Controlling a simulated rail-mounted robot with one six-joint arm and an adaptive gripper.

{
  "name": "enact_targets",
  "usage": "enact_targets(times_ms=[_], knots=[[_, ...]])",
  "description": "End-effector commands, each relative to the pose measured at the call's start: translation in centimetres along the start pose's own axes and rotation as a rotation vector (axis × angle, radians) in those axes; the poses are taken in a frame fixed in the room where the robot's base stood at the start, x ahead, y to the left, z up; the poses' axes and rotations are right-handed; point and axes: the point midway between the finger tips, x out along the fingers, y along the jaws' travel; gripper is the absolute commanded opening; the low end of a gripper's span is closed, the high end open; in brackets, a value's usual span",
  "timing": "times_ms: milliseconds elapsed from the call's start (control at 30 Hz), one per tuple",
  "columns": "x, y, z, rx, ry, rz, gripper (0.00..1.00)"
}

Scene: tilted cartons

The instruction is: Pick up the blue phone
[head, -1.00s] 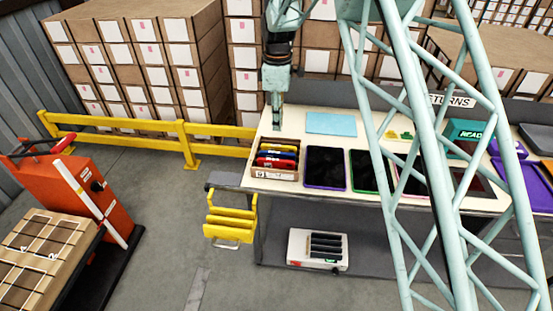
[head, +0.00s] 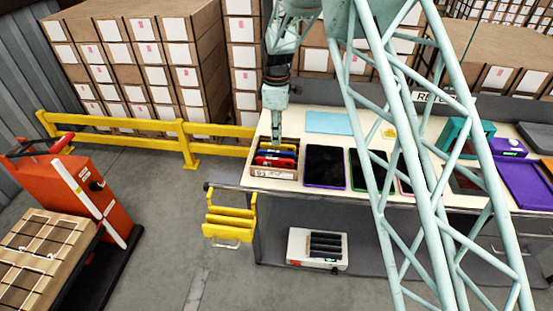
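Tablets, including a purple-edged one (head: 325,168), lie right of the carton on the table (head: 295,123). A light-blue sheet (head: 328,122) lies behind them. A teal box (head: 470,135) and purple tray (head: 527,184) are farther right. A yellow rack (head: 230,219) hangs at the table's left end.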

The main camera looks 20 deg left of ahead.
Motion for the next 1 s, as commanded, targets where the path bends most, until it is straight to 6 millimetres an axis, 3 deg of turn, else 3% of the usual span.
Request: enact_targets(times_ms=[167, 667, 1000], knots=[[1.1, 0.0, 0.0, 0.000, 0.000, 0.000, 0.12], [1.5, 0.0, 0.0, 0.000, 0.000, 0.000, 0.12], [4.8, -0.2, -0.1, 0.000, -0.001, -0.001, 0.12]])
